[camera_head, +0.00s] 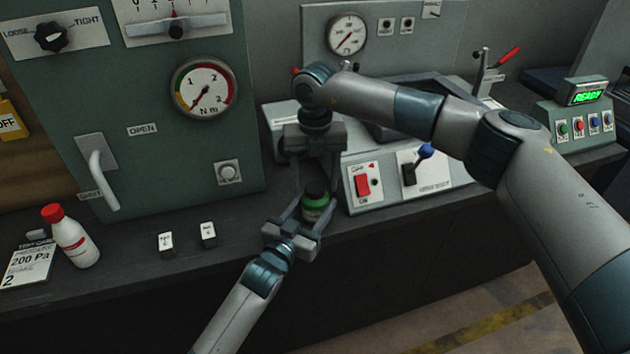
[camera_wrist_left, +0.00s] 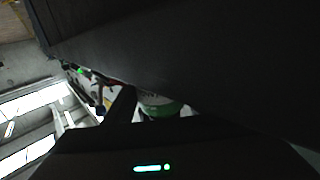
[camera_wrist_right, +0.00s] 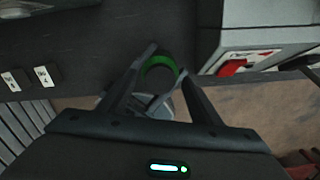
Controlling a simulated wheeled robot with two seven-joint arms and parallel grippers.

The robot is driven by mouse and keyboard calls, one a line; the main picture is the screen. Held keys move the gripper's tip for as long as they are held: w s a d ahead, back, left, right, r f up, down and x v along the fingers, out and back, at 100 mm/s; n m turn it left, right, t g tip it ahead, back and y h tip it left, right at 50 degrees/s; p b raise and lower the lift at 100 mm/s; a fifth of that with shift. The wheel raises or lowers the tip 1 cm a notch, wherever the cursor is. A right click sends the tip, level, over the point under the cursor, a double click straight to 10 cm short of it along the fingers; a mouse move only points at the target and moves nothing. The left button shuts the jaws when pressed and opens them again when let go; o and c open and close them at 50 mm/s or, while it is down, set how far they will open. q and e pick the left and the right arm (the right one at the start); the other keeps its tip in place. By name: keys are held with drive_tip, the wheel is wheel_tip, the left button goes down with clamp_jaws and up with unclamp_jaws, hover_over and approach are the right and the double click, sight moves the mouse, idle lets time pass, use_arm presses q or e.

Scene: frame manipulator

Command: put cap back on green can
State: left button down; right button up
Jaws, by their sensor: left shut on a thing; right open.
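The green can (camera_head: 314,211) stands upright over the dark bench ledge, with a dark top (camera_head: 316,190). It shows in the left wrist view (camera_wrist_left: 160,108) as a pale and green band. In the right wrist view it is a green ring (camera_wrist_right: 172,63) around a dark middle; I cannot tell if that is the cap or an opening. My left gripper (camera_head: 308,222) is shut on the can from the front. My right gripper (camera_head: 315,185) points down from above, open, its fingers on either side of the can's top. I see no separate cap.
A white bottle with a red cap (camera_head: 72,237) stands at the left beside a test card (camera_head: 28,264). Two small labelled blocks (camera_head: 208,234) lie left of the can. A panel with a red switch (camera_head: 362,184) is close on the right. The torque cabinet (camera_head: 150,175) rises behind.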

wheel_tip(320, 180, up, 12)
idle(0.6)
drive_tip(key=shift+f, duration=0.1)
use_arm(q)
drive_tip(key=c, duration=0.7)
unclamp_jaws()
drive_tip(key=b+v, duration=0.2)
drive_tip(key=v, duration=1.5)
drive_tip(key=shift+s+b, duration=0.2)
drive_tip(key=shift+b, duration=0.15)
use_arm(e)
wheel_tip(320, 180, down, 3)
drive_tip(key=shift+r, duration=0.1)
use_arm(q)
drive_tip(key=shift+a+f, duration=0.1)
